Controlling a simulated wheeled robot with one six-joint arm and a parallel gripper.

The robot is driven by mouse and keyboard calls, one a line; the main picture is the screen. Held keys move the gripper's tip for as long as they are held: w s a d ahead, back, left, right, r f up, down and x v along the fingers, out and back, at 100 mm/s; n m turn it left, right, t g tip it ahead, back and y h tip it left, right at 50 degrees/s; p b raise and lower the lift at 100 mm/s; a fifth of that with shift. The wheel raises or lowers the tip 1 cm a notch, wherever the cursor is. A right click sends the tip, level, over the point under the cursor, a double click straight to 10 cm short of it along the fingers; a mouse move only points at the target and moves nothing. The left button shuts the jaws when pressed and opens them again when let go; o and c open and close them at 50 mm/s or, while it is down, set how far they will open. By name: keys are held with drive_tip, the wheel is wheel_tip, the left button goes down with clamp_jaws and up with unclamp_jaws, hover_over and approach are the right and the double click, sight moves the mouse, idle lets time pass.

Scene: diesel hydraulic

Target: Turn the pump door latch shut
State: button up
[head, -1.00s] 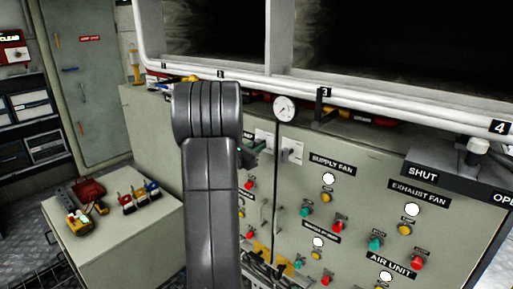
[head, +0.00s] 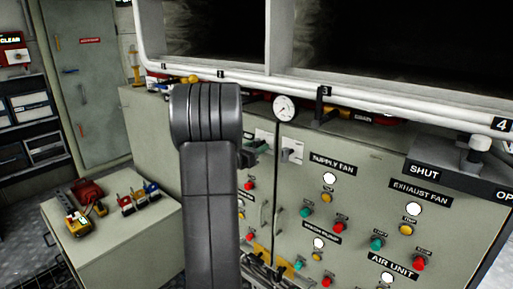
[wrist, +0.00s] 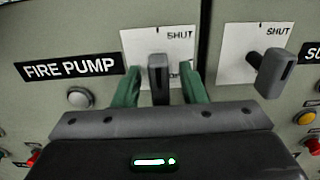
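The pump door latch (wrist: 158,78) is a dark handle on a white plate marked SHUT, right of the FIRE PUMP label, in the wrist view. Its handle stands about upright in the picture. My gripper (wrist: 160,92) is open, with one green finger on each side of the handle and gaps visible between. The lower part of the handle is hidden by my gripper body. In the head view my gripper (head: 252,152) is at the cabinet front, mostly hidden behind my arm.
A second latch (wrist: 273,72) with a tilted handle sits on the neighbouring door, close to the right. A gauge (head: 284,107) is above the doors. Buttons cover the cabinet front (head: 345,180). A low box (head: 120,225) with tools stands at left.

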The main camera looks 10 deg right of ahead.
drive_tip(key=b+v, duration=0.2)
drive_tip(key=v, duration=1.1)
drive_tip(key=shift+s+a, duration=0.25)
drive_tip(key=shift+a, duration=0.05)
drive_tip(key=v, duration=0.8)
drive_tip(key=x, duration=1)
drive_tip(key=shift+w+d, duration=0.2)
drive_tip(key=shift+d, duration=0.1)
